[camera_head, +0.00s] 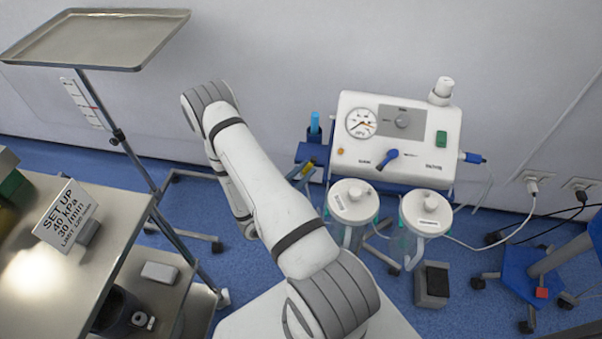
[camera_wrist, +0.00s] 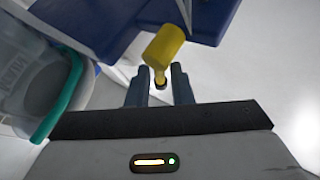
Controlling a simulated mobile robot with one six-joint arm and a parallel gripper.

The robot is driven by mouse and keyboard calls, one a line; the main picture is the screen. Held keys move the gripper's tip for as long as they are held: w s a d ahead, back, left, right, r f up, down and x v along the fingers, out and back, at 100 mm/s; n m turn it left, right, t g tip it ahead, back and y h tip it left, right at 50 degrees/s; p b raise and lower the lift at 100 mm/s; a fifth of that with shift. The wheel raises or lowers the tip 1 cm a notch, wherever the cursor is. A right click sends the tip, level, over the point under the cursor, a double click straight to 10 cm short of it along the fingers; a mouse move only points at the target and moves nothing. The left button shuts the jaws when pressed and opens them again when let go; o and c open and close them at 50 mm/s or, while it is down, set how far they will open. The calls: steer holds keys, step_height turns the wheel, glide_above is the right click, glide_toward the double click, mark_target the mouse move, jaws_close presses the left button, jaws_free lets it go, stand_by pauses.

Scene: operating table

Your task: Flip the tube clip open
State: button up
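A yellow lever-like piece, which looks like the tube clip (camera_wrist: 166,43), shows in the wrist view with its narrow stem reaching down between my fingertips. My gripper (camera_wrist: 159,86) has its two fingers apart, one on each side of the stem, with small gaps visible. I cannot tell whether either finger touches it. In the head view a small yellow part (camera_head: 306,170) shows beside the blue bracket left of the suction unit (camera_head: 400,170). My gripper is hidden behind my arm in that view.
Two lidded canisters (camera_head: 352,202) (camera_head: 427,212) hang below the unit. A clear canister with a teal band (camera_wrist: 62,98) is close on the left in the wrist view. A steel table (camera_head: 110,225) with a setup sign (camera_head: 66,214) stands left, below a raised tray (camera_head: 95,38).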

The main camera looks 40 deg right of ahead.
steer(key=shift+a, duration=0.1)
steer(key=shift+a+f, duration=0.15)
steer(key=shift+a, duration=0.05)
steer(key=v, duration=0.7)
steer(key=shift+a, duration=0.15)
steer(key=shift+c, duration=0.4)
